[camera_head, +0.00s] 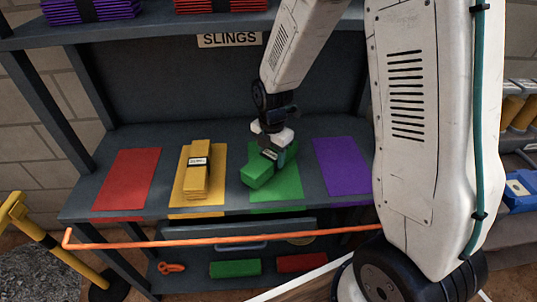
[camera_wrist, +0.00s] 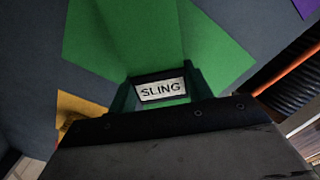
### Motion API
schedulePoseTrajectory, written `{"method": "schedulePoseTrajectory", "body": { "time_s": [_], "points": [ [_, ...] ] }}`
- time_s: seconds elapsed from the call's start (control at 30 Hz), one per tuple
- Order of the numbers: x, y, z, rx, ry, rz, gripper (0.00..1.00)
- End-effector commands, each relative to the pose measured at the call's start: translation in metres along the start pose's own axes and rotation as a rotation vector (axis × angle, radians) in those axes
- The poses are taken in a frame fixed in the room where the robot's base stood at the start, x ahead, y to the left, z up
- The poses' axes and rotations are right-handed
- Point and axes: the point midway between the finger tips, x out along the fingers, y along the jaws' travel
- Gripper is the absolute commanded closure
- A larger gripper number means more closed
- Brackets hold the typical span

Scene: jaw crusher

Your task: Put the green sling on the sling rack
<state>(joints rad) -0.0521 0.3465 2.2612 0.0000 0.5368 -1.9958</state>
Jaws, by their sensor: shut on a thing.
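The sling rack (camera_head: 230,137) is a dark grey shelf under a SLINGS sign (camera_head: 229,40). The green sling (camera_head: 257,172) is a folded bundle lying slightly askew over the green mat (camera_head: 284,195) on the shelf. My gripper (camera_head: 270,154) is shut on it from above. In the wrist view the green sling (camera_wrist: 152,35) shows with its white SLING label between the jaws, and the green mat (camera_wrist: 92,35) spreads around it. I cannot tell whether the sling touches the mat.
A yellow sling (camera_head: 197,176) lies on the yellow mat (camera_head: 177,200) to the left. The red mat (camera_head: 128,180) and the purple mat (camera_head: 340,165) are bare. An orange bar (camera_head: 220,241) runs along the front. Coloured bundles sit on the upper and lower shelves.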

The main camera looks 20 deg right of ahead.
Motion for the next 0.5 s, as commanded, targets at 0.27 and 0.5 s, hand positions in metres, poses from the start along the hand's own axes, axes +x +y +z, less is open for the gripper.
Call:
{"method": "schedulePoseTrajectory", "body": {
  "time_s": [0.27, 0.5],
  "points": [
    [0.0065, -0.0017, 0.0058, 0.010, -0.002, 0.004, 0.88],
    [0.0100, -0.0014, 0.0042, 0.007, -0.001, 0.002, 0.31]
  ]
}}
